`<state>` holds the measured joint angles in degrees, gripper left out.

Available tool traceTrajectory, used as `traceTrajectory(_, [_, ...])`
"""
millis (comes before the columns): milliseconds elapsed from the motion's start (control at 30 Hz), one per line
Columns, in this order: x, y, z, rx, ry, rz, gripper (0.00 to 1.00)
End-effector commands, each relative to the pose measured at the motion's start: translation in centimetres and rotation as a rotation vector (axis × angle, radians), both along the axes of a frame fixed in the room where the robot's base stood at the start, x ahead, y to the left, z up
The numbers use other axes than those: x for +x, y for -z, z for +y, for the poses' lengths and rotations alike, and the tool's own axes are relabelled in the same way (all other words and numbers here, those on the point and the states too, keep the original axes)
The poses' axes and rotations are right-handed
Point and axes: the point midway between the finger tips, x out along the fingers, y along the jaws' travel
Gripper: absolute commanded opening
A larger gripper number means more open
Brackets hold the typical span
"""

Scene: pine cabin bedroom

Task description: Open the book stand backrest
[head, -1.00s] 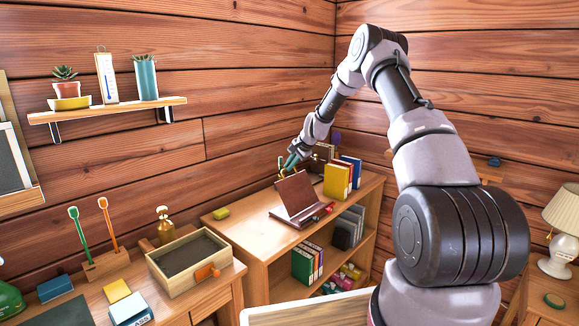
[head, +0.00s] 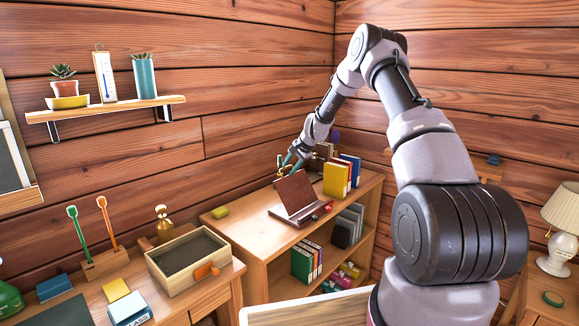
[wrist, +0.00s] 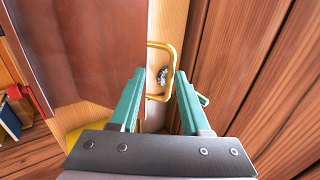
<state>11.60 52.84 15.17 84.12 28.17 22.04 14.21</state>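The book stand has a red-brown backrest panel (head: 295,190) raised and leaning back from its low base (head: 303,217) on top of the bookcase. In the wrist view the panel (wrist: 95,45) fills the upper left, close to my fingers. My gripper (head: 289,163) is just behind and above the backrest's top edge. In the wrist view its teal fingers (wrist: 154,86) are apart. A gold wire loop (wrist: 166,44) lies just beyond and partly between the fingertips, and neither finger is clearly closed on it.
The bookcase (head: 240,236) carries a yellow-green block (head: 220,212) at left and upright books (head: 337,180) right of the stand. Plank walls are close behind my gripper. An open wooden box (head: 190,281) stands on the desk at front left.

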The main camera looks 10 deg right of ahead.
Motion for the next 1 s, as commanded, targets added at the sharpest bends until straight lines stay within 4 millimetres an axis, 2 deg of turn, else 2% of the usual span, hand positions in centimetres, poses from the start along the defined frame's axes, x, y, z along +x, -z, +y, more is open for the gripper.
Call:
traceTrajectory(567, [0.0,-0.7,0.0,0.001,0.0,-0.007,0.41])
traceTrajectory(667, [-0.5,-1.7,-0.4,0.001,0.0,-0.008,0.41])
traceTrajectory(1000, [-3.8,-7.0,-2.7,0.0,0.001,-0.007,0.41])
